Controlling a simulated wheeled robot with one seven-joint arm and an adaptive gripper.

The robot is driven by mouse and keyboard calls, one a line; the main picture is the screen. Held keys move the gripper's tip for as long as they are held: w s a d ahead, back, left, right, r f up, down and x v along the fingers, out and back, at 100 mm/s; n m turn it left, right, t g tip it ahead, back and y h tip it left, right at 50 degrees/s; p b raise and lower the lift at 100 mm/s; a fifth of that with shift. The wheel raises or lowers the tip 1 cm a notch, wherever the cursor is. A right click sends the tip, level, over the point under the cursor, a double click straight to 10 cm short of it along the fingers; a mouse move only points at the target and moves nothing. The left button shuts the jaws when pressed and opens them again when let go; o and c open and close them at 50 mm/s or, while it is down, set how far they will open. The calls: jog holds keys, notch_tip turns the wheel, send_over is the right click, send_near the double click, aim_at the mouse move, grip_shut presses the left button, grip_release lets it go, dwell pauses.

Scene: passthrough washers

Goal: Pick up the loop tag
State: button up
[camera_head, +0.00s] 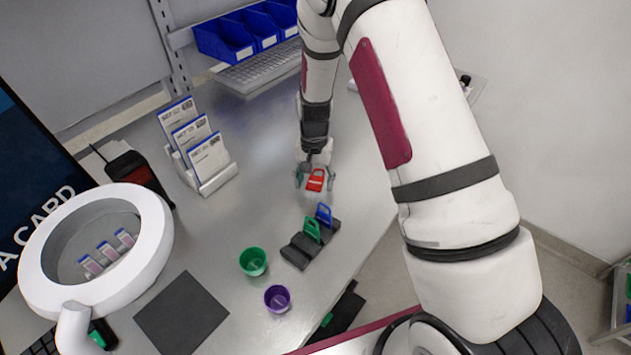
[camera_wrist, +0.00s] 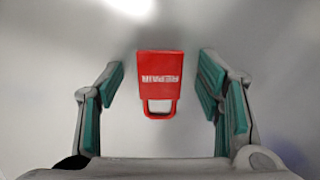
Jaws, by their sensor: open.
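A red loop tag (camera_head: 316,181) lies on the metal table. In the wrist view the red tag (camera_wrist: 160,78) shows "REPAIR" lettering, upside down in the picture, with its handle loop toward my gripper's base. My gripper (camera_head: 314,178) is at the tag, with its fingers on either side of it. In the wrist view my gripper (camera_wrist: 162,85) is open, with clear gaps between the tag and both green-padded fingers. The exact height of the fingers over the table is hard to tell.
A dark rack (camera_head: 298,250) nearby holds a green tag (camera_head: 312,229) and a blue tag (camera_head: 324,214). A green cup (camera_head: 253,262) and a purple cup (camera_head: 277,298) stand in front. A card holder (camera_head: 217,180) stands to the left, and a keyboard (camera_head: 262,70) lies behind.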

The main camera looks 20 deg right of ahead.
aim_at(314, 184)
jog(key=c, duration=0.7)
jog(key=shift+c, duration=0.9)
jog(key=shift+s+f, duration=0.15)
jog(key=shift+c, duration=0.4)
notch_tip(314, 184, up, 11)
jog(key=shift+f+b, duration=0.15)
jog(key=shift+b, duration=0.55)
